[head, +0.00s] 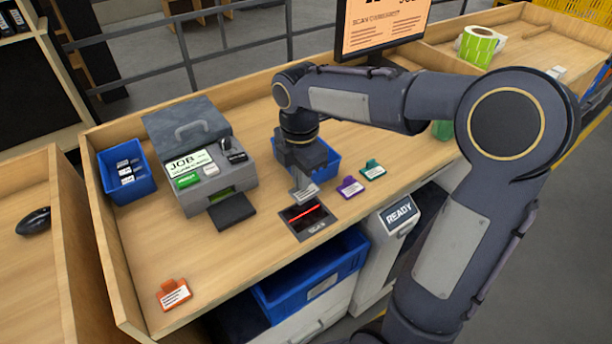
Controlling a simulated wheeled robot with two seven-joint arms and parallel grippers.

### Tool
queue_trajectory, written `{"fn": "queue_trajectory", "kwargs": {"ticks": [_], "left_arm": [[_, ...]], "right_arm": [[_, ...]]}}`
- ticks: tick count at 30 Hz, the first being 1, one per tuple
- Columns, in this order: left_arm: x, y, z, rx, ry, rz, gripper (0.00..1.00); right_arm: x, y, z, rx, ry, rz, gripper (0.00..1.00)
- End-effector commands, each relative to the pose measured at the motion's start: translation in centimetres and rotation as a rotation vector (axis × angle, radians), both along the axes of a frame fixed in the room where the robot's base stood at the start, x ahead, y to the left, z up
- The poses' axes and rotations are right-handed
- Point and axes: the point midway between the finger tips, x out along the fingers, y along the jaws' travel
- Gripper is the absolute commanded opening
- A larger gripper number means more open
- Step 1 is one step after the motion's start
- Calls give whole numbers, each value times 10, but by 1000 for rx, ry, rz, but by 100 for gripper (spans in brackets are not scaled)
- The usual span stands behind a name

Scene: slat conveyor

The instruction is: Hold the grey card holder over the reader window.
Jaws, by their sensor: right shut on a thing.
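The reader window (322,225) is a dark panel set in the bench top, with a glowing red line across it. My right gripper (304,178) points down just behind and above the window. It is shut on the grey card holder (306,194), which shows a pale label with dark lines. In the picture the card holder's lower edge comes close to the window's back edge; its exact height above the bench is hard to tell. My left gripper is not in view.
A purple card holder (350,187) and a teal one (373,170) lie right of the window; an orange one (174,295) lies front left. A grey job machine (235,184) stands left. A blue bin (329,165) sits behind my gripper. A READY box (376,239) stands at the bench's front.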

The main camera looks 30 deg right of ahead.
Motion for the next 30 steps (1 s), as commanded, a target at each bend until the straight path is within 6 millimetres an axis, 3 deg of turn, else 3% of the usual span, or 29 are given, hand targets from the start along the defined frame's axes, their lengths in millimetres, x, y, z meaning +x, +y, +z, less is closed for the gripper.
{"fn": "queue_trajectory", "kwargs": {"ticks": [15,30], "left_arm": [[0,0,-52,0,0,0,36],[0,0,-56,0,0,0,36]], "right_arm": [[-1,0,-55,0,0,0,0],[-1,0,-58,0,0,0,0]]}}
